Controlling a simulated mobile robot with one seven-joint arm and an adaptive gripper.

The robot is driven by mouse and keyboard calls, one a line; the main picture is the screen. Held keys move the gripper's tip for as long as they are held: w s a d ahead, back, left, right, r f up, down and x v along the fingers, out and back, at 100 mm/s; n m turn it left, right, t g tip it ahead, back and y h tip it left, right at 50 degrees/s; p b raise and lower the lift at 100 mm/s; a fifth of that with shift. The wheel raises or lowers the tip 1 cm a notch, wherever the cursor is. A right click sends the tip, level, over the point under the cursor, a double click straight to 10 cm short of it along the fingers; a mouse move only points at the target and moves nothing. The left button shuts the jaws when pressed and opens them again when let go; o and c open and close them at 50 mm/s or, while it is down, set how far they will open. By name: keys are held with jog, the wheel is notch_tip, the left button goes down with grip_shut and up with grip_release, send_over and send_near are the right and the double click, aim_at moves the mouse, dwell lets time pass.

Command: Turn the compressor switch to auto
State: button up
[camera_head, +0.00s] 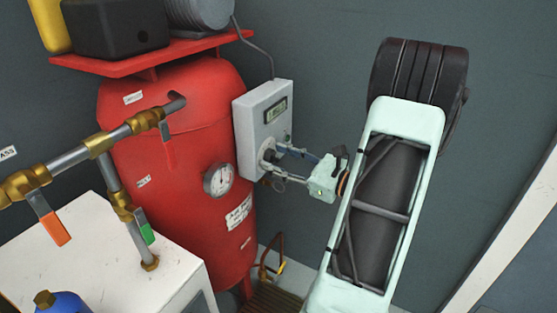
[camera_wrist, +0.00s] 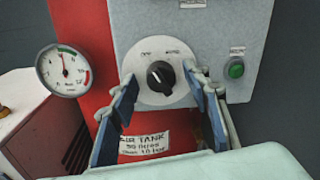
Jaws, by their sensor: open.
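The compressor switch is a round black knob (camera_wrist: 160,77) on a pale round plate on the grey control box (camera_head: 262,125). Two labels sit above it; the left looks like OFF and the right like AUTO. A pale mark on the knob seems to lean up and left, toward the left label. My gripper (camera_head: 275,158) is open in front of the box's lower part. In the wrist view its blue-padded fingers (camera_wrist: 160,84) stand one on each side of the knob, with gaps, not visibly touching it. In the head view the knob is mostly hidden by the fingers.
A green button (camera_wrist: 236,70) sits right of the knob, near the right finger. A pressure gauge (camera_wrist: 62,70) is on the red tank (camera_head: 180,200) at left. Brass-jointed pipes (camera_head: 100,145) with valve handles run at left over a white cabinet (camera_head: 90,260). A grey wall stands behind.

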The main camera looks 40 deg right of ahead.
jog(key=c, duration=1.2)
jog(key=shift+o, duration=0.2)
jog(key=shift+r+m+p, duration=0.15)
jog(key=shift+m+p, duration=0.15)
jog(key=shift+p, duration=0.35)
jog(key=m+g+p, duration=0.1)
jog(key=m+p, duration=0.9)
jog(key=p, duration=0.5)
jog(key=shift+m, duration=0.4)
jog(key=shift+f+y, duration=0.2)
jog(key=shift+y, duration=0.1)
